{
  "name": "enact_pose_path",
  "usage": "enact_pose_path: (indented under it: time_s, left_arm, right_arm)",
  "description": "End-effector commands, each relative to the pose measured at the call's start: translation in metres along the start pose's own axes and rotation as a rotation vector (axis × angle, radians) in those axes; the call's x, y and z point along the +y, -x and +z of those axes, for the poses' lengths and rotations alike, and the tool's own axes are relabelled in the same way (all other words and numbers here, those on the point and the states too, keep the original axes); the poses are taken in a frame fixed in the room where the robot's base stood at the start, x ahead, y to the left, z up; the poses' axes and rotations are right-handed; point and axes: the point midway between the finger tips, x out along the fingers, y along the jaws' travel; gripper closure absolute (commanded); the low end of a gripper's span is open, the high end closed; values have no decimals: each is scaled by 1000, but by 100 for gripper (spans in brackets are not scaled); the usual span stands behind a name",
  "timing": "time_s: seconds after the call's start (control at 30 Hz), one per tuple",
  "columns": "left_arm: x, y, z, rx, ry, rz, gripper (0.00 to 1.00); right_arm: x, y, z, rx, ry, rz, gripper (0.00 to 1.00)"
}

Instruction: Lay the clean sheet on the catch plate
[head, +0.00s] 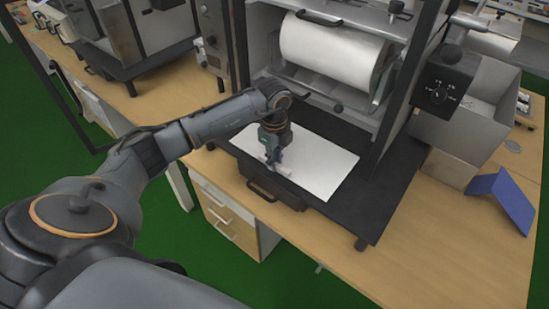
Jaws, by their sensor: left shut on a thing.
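A white sheet (318,165) lies flat over the dark catch plate (346,213) at the foot of the machine. My left gripper (279,168) is at the sheet's front left part, pointing down, and is shut on the sheet there. The fingers and wrist hide that part of the sheet. The plate's dark rim shows in front of and to the right of the sheet. My right gripper is not in view.
A white drum (328,50) sits in the machine above the plate. A black handle (262,190) juts from the plate's front. A grey open box (465,105) and a blue folded card (505,200) stand to the right. The wooden bench (440,250) is bare at front right.

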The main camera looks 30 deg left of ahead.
Motion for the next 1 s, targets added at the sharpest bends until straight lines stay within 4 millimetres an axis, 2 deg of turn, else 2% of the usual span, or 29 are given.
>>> enact_pose_path:
  time_s: [0.1,0.13,0.23,0.5,0.67,0.77,1.0]
  left_arm:
    - [0,-2,0,0,0,0,100]
    - [0,-2,0,0,0,0,82]
    - [0,-1,0,0,0,0,63]
    - [0,-1,0,0,0,-1,63]
    - [-1,9,0,0,0,-5,63]
    - [-1,25,1,-1,-1,-7,63]
    - [-1,78,1,-1,-1,-7,63]
  right_arm:
    - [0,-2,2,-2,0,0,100]
    - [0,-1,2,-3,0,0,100]
    - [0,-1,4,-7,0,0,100]
    - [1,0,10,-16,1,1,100]
    - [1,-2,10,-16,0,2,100]
    - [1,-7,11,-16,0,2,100]
    - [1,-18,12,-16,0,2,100]
